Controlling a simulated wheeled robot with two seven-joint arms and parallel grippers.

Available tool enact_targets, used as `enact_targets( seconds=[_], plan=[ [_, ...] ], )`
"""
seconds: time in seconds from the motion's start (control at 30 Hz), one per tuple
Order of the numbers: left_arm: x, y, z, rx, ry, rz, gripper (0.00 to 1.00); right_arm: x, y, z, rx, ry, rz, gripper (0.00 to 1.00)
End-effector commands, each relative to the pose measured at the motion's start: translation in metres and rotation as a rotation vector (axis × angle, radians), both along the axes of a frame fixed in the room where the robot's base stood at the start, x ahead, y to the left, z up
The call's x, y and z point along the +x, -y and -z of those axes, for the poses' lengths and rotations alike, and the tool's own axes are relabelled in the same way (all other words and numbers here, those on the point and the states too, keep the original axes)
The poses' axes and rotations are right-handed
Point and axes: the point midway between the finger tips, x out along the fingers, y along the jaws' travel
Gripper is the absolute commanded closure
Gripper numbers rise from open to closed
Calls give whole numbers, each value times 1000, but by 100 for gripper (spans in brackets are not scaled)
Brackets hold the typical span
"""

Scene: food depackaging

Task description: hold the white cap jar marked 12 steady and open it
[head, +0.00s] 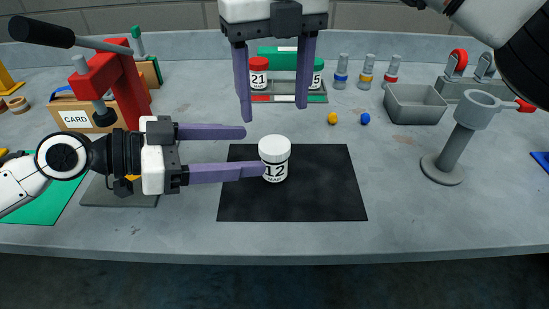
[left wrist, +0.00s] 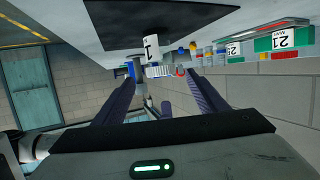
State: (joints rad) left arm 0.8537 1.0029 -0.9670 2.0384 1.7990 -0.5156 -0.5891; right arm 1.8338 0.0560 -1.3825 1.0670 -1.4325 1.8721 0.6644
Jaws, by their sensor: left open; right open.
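The white-capped jar marked 12 (head: 275,172) stands upright on a black mat (head: 325,190), its white cap (head: 274,147) on. It also shows upside down in the left wrist view (left wrist: 151,47), beyond the fingers. My left gripper (head: 255,151) is open and comes in from the left. Its lower finger reaches the jar's left side in the picture; I cannot tell whether it touches. The jar is not between its fingers. My right gripper (head: 273,112) is open and empty, pointing down above and behind the jar, its fingers on either side of the cap's line.
Red-capped jar 21 (head: 258,73) and a green jar (head: 317,75) stand in a rack behind. A grey bin (head: 415,104) and a grey post stand (head: 454,150) are on the right. A red press (head: 108,85) stands at left. The mat's right half is clear.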

Motion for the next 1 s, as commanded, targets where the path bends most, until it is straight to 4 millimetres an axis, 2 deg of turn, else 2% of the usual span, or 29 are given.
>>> enact_targets(
  seconds=[0.03, 0.2, 0.4, 0.8, 0.87, 1.0],
  plan=[
    [4, 10, 2, -2, 2, 3, 34, 0, 0, 0, 1, 0, 0, 38],
    [15, 36, 11, -2, 0, 2, 34, 0, 0, 0, 1, 0, 0, 38],
    [24, 57, 19, 0, 0, 0, 34, 0, 0, 0, 1, 0, 0, 38],
    [27, 64, 21, 0, 1, -2, 34, 0, 0, 0, 2, -1, 0, 38],
    [27, 64, 21, 0, 1, -2, 43, 0, 0, 0, 2, -1, 0, 38],
    [27, 63, 21, 0, 1, -2, 66, 0, 0, 0, 2, -1, 0, 38]
  ],
)
